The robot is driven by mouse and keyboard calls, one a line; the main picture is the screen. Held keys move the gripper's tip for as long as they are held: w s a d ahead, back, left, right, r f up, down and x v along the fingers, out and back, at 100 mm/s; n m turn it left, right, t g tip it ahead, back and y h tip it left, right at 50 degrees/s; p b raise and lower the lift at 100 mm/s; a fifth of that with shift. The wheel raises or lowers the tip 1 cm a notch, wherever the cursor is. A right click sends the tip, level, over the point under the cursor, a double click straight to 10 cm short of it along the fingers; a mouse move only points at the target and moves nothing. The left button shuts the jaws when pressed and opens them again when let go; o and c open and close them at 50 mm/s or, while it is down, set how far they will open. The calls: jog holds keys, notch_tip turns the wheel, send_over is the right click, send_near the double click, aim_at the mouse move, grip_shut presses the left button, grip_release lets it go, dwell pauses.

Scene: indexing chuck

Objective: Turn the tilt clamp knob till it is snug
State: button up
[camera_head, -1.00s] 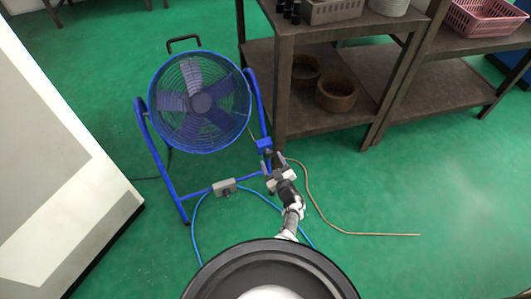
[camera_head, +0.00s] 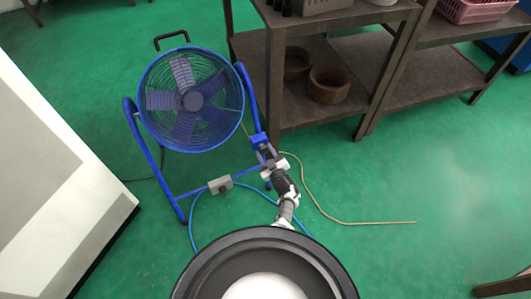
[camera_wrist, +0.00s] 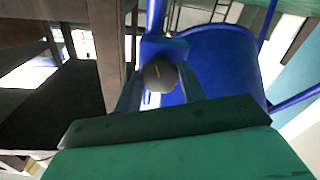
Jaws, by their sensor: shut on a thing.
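The blue fan (camera_head: 190,100) stands in its tubular blue frame on the green floor. A blue clamp block (camera_head: 258,140) sits on the frame's right upright. The tilt clamp knob (camera_wrist: 160,75) is a dark round knob with a short yellow mark, seen end-on in the wrist view. My gripper (camera_wrist: 160,88) has one finger on each side of the knob and is shut on it. In the head view my gripper (camera_head: 267,155) reaches the right upright just below the clamp block, and the knob is hidden there.
A brown metal shelf unit (camera_head: 285,110) stands close behind and right of the fan. A grey box (camera_head: 220,185) is on the frame's lower bar, with a blue cable (camera_head: 195,215). A thin tan cord (camera_head: 345,222) lies on the floor at right. A white cabinet (camera_head: 50,170) is at left.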

jog(key=shift+c, duration=0.7)
jog(key=shift+m, duration=0.3)
jog(key=m, duration=0.5)
jog(key=shift+m, duration=0.3)
jog(key=m, duration=0.6)
jog(key=shift+p, duration=0.35)
jog(key=m, duration=0.6)
jog(key=shift+m, duration=0.3)
jog(key=m, duration=0.5)
jog(key=shift+m+p, duration=0.3)
jog(key=shift+w+r, duration=0.1)
